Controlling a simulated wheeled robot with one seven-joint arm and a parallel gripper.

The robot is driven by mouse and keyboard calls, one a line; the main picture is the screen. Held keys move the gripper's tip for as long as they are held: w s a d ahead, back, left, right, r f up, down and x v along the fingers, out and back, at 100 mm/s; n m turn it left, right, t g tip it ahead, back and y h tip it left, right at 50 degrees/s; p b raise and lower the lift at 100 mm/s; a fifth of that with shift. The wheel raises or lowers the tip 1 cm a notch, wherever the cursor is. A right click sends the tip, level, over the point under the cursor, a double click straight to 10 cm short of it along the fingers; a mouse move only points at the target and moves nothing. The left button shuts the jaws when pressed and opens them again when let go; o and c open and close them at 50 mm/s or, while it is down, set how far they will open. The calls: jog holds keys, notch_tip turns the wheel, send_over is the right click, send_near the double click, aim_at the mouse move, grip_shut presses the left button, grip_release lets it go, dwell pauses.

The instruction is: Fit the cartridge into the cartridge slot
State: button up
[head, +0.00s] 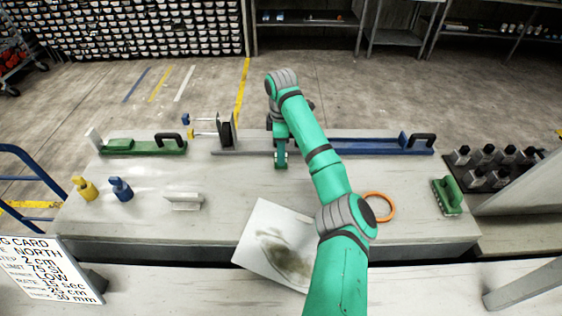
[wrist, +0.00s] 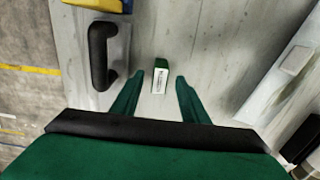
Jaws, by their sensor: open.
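My gripper (head: 281,162) points down over the middle of the bench in the head view. In the wrist view its two green fingers (wrist: 161,79) are apart. A small block with a white, labelled face and a green side (wrist: 160,77), seemingly the cartridge, shows in the gap between the fingertips. The fingers do not visibly touch it, and its height relative to them is unclear. I cannot pick it out in the head view, where the arm and gripper may cover it. I cannot tell which fixture holds the cartridge slot.
A black handle (wrist: 98,55) stands left of the fingers; a pale bar (wrist: 285,85) lies right. The bench also holds a green rail fixture (head: 150,148), blue rail (head: 365,146), white block (head: 184,201), orange ring (head: 380,207) and stained sheet (head: 262,222).

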jog(key=shift+f, duration=0.8)
grip_shut()
jog(key=shift+r, duration=0.15)
notch_tip(320, 180, up, 9)
jog(key=shift+r, duration=0.4)
